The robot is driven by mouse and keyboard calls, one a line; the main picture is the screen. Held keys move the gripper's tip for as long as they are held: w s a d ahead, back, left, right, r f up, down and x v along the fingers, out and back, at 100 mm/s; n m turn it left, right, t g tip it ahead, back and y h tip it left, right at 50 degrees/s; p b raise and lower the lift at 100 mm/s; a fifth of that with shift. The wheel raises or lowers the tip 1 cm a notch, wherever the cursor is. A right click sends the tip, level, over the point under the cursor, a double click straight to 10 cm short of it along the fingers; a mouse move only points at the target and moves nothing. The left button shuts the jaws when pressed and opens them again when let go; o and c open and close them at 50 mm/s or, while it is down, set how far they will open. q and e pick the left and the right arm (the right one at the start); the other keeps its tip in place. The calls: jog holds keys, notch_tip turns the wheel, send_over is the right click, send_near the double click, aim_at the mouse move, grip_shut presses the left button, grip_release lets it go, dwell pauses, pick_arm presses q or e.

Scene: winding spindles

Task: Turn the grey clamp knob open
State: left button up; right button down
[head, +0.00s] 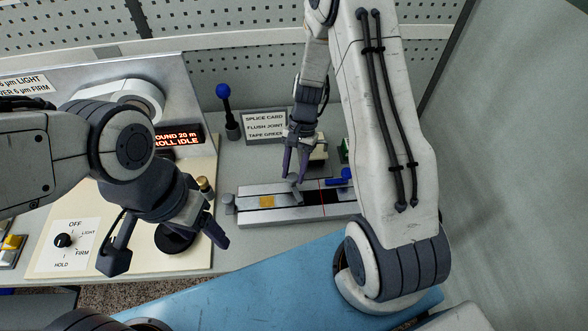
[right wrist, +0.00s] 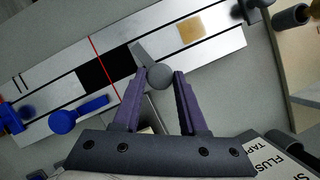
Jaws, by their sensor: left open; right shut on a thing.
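The grey clamp knob (right wrist: 159,76) is a round ball in the right wrist view, with a short flat grey lever (right wrist: 141,53) lying over the splice track. My right gripper (right wrist: 158,80) has a purple finger on each side of the ball and is shut on it. In the head view the right gripper (head: 294,176) reaches down to the splice block (head: 275,215), and its fingers partly hide the knob. My left gripper (head: 166,246) is open and empty, above the cream panel at the left.
A blue knob (head: 346,175) sits right of the grey one, near a red line on the track. A tan tape piece (head: 267,201) lies on the block. A blue-topped lever (head: 223,92) and a splice card sign (head: 264,125) stand behind. A dial (head: 63,240) is at left.

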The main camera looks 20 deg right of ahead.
jog(key=n, duration=0.2)
jog(key=n+h, duration=0.1)
jog(key=shift+w+a+r+n+g, duration=0.1)
jog(key=shift+w+a+n+g, duration=0.05)
jog(key=shift+n+g, duration=0.25)
jog(key=n+h, duration=0.1)
jog(key=n, duration=0.2)
jog(key=shift+a+n+h+p, duration=0.1)
jog(key=shift+n+h+p, duration=0.2)
jog(key=shift+p, duration=0.1)
jog(key=n+h, duration=0.1)
jog(key=n, duration=0.2)
jog(key=shift+a+n, duration=0.15)
jog(key=shift+n, duration=0.15)
jog(key=shift+a+n+h, duration=0.1)
jog(key=shift+n+h, duration=0.8)
jog(key=shift+n, duration=0.9)
jog(key=shift+c, duration=2.3)
grip_release()
